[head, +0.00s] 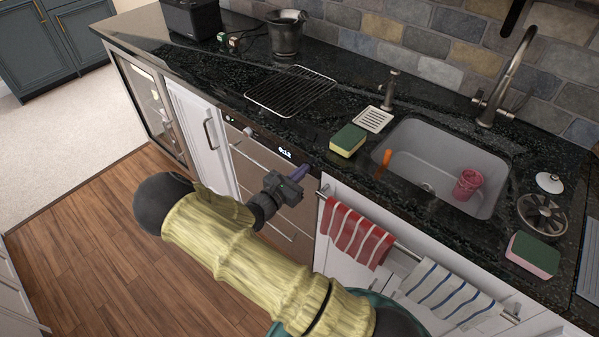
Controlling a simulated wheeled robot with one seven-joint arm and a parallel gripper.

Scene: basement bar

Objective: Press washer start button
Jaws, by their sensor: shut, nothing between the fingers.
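The washer (262,160) is a brown-fronted unit built in under the dark counter, left of the towel rail. Its top strip carries a lit display (285,152), a round knob (248,131) and small marks at the left end. I cannot make out which part is the start button. My gripper (304,172) is shut and empty, in front of the right end of the washer's top strip, just below the counter edge. Whether its tips touch the panel cannot be told. The gripper hides part of the front below the display.
A red striped towel (354,234) and a blue striped towel (447,289) hang on a rail right of my gripper. Above are a yellow-green sponge (348,140), a wire rack (291,91) and a sink (430,137). Wooden floor (90,225) lies clear at left.

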